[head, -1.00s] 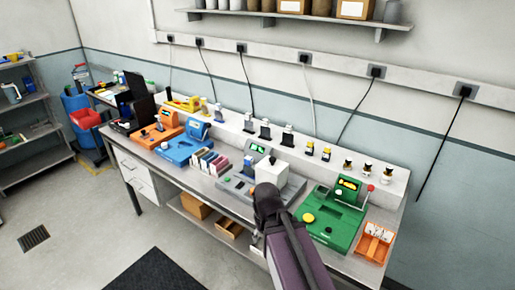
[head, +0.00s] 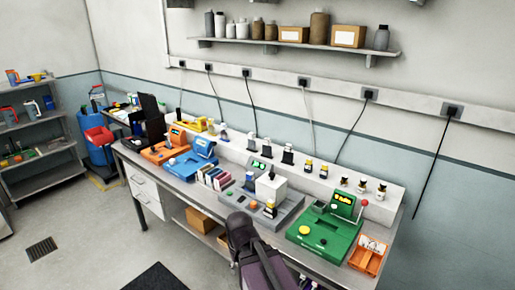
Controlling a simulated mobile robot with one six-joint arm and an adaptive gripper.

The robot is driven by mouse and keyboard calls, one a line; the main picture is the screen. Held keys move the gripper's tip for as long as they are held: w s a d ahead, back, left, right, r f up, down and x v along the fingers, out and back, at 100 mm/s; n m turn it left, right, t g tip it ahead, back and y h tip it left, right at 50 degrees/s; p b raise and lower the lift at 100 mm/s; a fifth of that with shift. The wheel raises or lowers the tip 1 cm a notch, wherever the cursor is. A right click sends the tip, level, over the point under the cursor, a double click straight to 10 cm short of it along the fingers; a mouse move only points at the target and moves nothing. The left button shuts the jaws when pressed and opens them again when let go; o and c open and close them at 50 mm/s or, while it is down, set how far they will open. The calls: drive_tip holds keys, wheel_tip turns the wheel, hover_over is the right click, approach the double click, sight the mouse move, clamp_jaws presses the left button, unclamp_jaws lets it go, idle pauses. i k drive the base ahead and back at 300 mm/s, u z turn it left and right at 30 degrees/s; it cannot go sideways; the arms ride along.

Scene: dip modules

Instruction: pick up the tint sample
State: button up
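I cannot tell for certain which item is the tint sample. Small dark-capped bottles with yellow labels (head: 309,167) stand on the white ledge along the wall. A similar small bottle with a yellow-orange band (head: 270,209) stands at the front of the grey device (head: 290,214), beside its white block (head: 271,187). My gripper (head: 238,222) is at the dark end of my arm, at the bench's front edge, left of and apart from that bottle in the picture. Its fingers are hidden by the arm, so its opening and anything in it do not show.
The green device (head: 318,240) and an orange tray (head: 367,256) stand to the right. A row of coloured swatch-like items (head: 214,177), a blue device (head: 191,166) and an orange device (head: 162,153) stand to the left.

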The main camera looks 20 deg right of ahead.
sight(288, 156)
drive_tip(key=u, duration=0.3)
drive_tip(key=k, duration=0.55)
drive_tip(key=u, duration=0.8)
drive_tip(key=k, duration=0.65)
drive_tip(key=u, duration=0.2)
drive_tip(key=i, duration=1.25)
drive_tip(key=z, duration=0.8)
drive_tip(key=i, duration=0.6)
drive_tip(key=z, duration=1.05)
drive_tip(key=i, duration=0.75)
drive_tip(key=z, duration=0.4)
